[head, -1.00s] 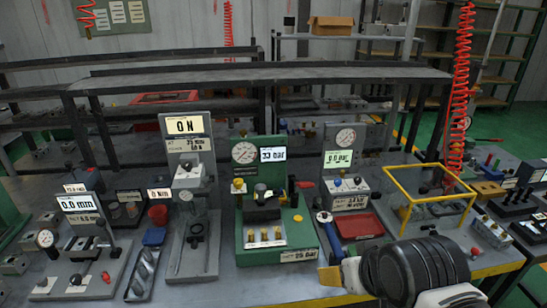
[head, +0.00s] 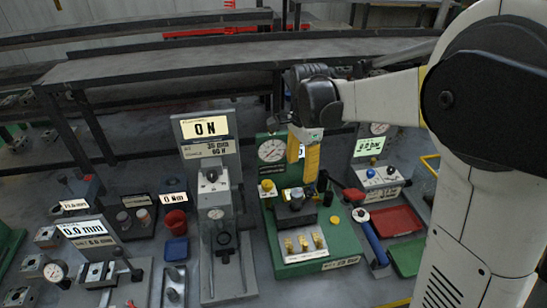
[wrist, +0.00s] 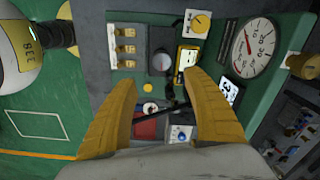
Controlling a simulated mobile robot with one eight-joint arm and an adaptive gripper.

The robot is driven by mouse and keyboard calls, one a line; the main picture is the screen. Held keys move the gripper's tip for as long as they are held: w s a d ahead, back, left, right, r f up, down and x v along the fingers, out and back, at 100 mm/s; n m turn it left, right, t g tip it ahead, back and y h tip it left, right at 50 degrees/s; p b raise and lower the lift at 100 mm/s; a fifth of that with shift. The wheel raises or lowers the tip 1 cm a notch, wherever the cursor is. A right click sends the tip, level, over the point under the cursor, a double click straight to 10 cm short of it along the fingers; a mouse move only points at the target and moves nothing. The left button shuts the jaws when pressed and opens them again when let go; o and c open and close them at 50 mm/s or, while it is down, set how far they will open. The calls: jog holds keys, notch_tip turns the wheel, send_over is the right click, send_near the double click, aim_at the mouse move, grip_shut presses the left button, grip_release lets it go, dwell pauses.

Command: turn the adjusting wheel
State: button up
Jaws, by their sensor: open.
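A green valve station (head: 285,268) stands in the middle of the bench with a round dial gauge (head: 271,150). A dark round knob (head: 297,198) sits on its block, and a yellow knob (head: 267,188) is at its left. Which one is the adjusting wheel I cannot tell for certain. My gripper (head: 303,165) has yellow fingers pointing down above the station, partly hiding its display. In the wrist view, my gripper (wrist: 162,85) is open with nothing held. The dark knob (wrist: 161,62) and yellow knob (wrist: 200,24) lie beyond the fingertips, apart from them.
A grey press station (head: 222,265) reading 0 N stands close on the left. To the right are a blue-handled tool (head: 372,238), a red tray (head: 398,220) and a gauge station (head: 380,180). A low rail stands behind the bench.

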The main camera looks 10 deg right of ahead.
aim_at(297, 192)
jog(key=shift+w+a+f, duration=0.1)
jog(key=shift+w+f, duration=0.3)
jog(key=shift+f, duration=0.15)
notch_tip(297, 192, down, 10)
jog(key=b, duration=0.3)
jog(key=shift+s, duration=0.15)
jog(key=c, duration=1.2)
